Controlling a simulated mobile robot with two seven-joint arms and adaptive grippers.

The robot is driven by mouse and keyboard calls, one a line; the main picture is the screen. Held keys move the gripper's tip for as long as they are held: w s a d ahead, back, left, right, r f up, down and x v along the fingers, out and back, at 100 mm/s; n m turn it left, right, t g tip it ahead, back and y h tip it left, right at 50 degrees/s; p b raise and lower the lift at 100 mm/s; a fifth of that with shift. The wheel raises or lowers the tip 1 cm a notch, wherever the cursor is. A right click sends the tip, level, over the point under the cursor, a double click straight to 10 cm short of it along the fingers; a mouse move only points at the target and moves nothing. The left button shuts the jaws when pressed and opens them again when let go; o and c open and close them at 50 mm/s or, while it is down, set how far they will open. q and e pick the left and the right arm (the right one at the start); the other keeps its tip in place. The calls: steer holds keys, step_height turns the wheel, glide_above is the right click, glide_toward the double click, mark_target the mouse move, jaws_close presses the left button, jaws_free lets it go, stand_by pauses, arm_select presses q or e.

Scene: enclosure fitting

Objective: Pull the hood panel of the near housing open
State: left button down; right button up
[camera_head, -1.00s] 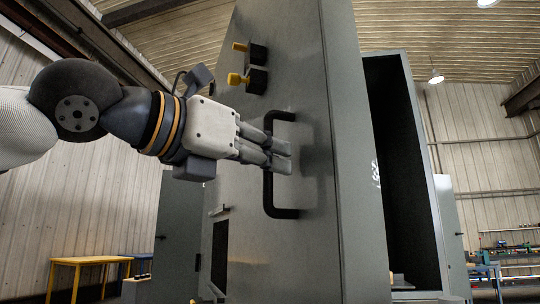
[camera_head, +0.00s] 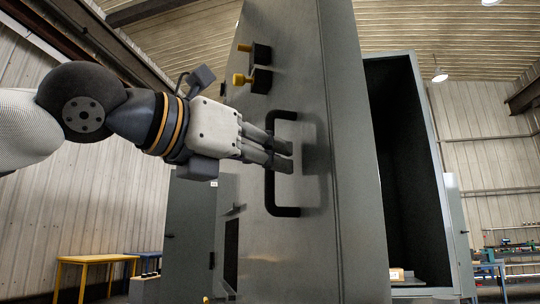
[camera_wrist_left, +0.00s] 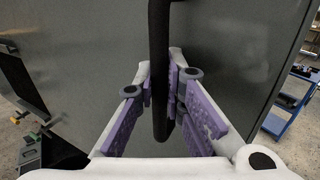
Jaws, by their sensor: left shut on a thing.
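The hood panel (camera_head: 305,245) of the near housing is a tall grey door that stands ajar, with a dark opening (camera_head: 405,170) to its right. A black bar handle (camera_head: 284,211) is fixed upright on its face. My left gripper (camera_head: 285,155) is shut on the handle near its upper middle. In the left wrist view the gripper's purple-padded fingers (camera_wrist_left: 166,92) close on both sides of the black handle (camera_wrist_left: 158,45). My right gripper is not in view.
Two black fittings with yellow knobs (camera_head: 242,79) stick out of the panel above the handle. A yellow table (camera_head: 95,259) stands at the far left. A blue cart (camera_wrist_left: 285,115) shows at the right in the left wrist view.

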arm_select(q)
steer(key=c, duration=1.7)
jaws_free()
steer(key=shift+o, duration=0.2)
steer(key=v, duration=1.2)
